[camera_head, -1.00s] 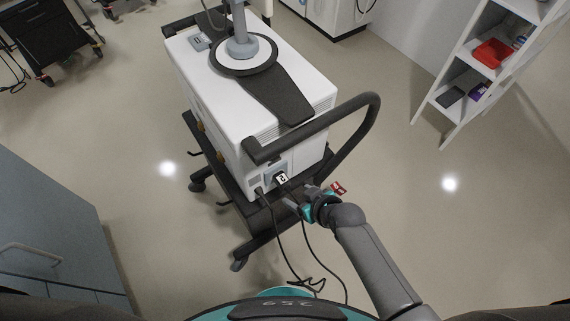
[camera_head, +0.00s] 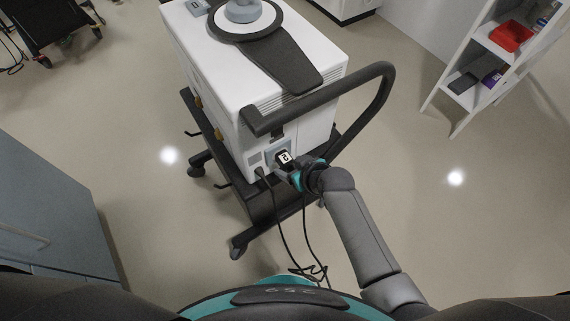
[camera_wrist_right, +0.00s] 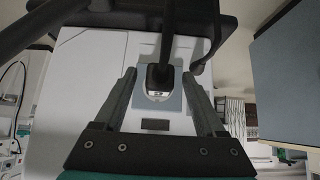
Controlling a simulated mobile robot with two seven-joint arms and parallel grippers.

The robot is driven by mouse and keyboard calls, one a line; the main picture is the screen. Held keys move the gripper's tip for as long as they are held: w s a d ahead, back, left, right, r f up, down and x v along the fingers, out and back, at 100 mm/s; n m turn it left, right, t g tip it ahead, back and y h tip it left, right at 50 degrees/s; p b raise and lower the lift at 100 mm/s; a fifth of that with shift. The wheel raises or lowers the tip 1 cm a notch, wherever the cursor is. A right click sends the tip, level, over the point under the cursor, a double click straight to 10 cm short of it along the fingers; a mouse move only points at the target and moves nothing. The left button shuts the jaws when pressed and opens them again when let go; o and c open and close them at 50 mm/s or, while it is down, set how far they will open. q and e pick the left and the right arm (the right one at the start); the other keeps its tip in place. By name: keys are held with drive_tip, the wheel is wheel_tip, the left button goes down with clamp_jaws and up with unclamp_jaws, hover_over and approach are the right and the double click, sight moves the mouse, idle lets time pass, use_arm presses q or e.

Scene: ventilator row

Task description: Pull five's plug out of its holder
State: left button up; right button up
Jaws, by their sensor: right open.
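The white ventilator (camera_head: 220,85) stands on a dark wheeled cart. Low on its near face, a black plug with a white digit tag (camera_head: 284,157) sits in a grey-blue panel. The digit is too small to read surely. In the right wrist view the plug (camera_wrist_right: 158,80) is upright in the panel, its cable running toward the top. My right gripper (camera_head: 291,174) is at the panel. In the right wrist view its two fingers (camera_wrist_right: 159,88) stand apart, one on each side of the plug, with gaps. My left gripper is not in view.
A second dark cable plug (camera_head: 260,172) sits just left of the tagged one. Both cables hang down toward my base. A dark handle bar (camera_head: 345,95) arches above the plugs. A shelf unit (camera_head: 470,70) stands right; a grey cabinet (camera_head: 50,220) stands left.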

drive_tip(key=shift+w+f, duration=0.15)
drive_tip(key=shift+a, duration=0.1)
idle(0.7)
clamp_jaws()
idle(0.4)
idle(0.8)
